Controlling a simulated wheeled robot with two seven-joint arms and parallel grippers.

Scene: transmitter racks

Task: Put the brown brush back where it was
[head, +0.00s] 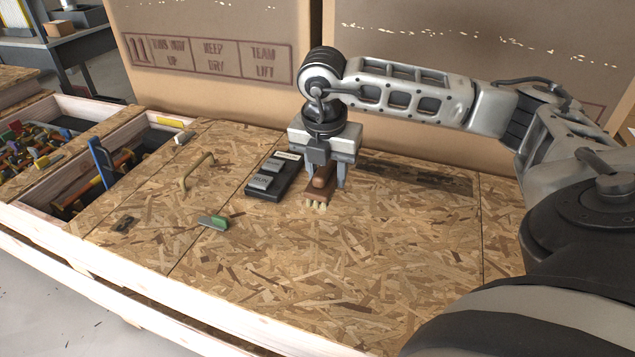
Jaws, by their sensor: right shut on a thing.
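The brown brush (318,187) has a brown wooden body and pale bristles at its lower front end. My right gripper (325,178) points down with its fingers on either side of the brush and is shut on it. The brush is at or just above the chipboard top (400,260); I cannot tell if the bristles touch it. Part of the brush is hidden by the gripper. My left gripper is not in view.
A black tray with grey labelled blocks (268,178) lies just left of the brush. A green-and-grey brush-like item (213,222) lies nearer the front left. Open bins (75,205) of tools are at left. Cardboard boxes (215,60) stand behind. The right and front board is clear.

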